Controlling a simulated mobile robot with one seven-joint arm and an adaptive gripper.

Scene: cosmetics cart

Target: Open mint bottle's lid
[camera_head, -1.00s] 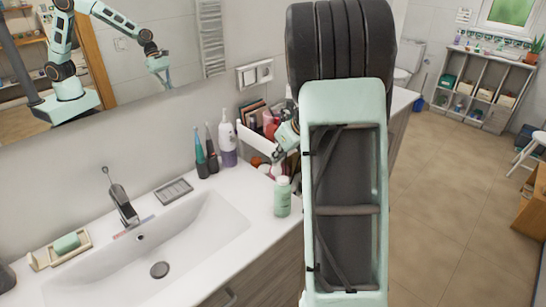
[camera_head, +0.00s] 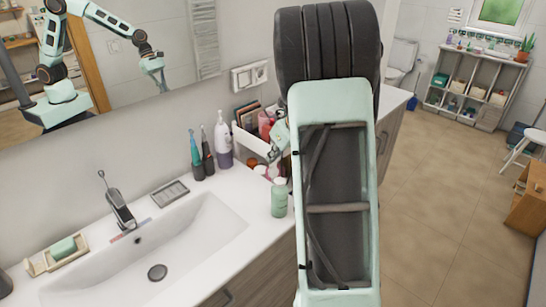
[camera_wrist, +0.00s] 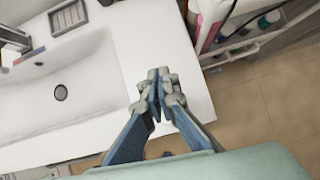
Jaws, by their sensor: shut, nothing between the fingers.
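The mint bottle (camera_head: 279,202), pale green with a lighter lid (camera_head: 280,182), stands upright on the white counter near its front edge in the head view. My arm is just to its right in that picture. I cannot make out the bottle in the wrist view. My gripper (camera_wrist: 161,76) is shut and empty, over the counter's edge in the wrist view.
A white cart (camera_head: 252,139) with cosmetics stands behind the bottle. Toothbrushes (camera_head: 202,155) and a white-purple bottle (camera_head: 223,143) stand to its left. The sink (camera_head: 185,240) is at the front left. Small jars are close behind the mint bottle.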

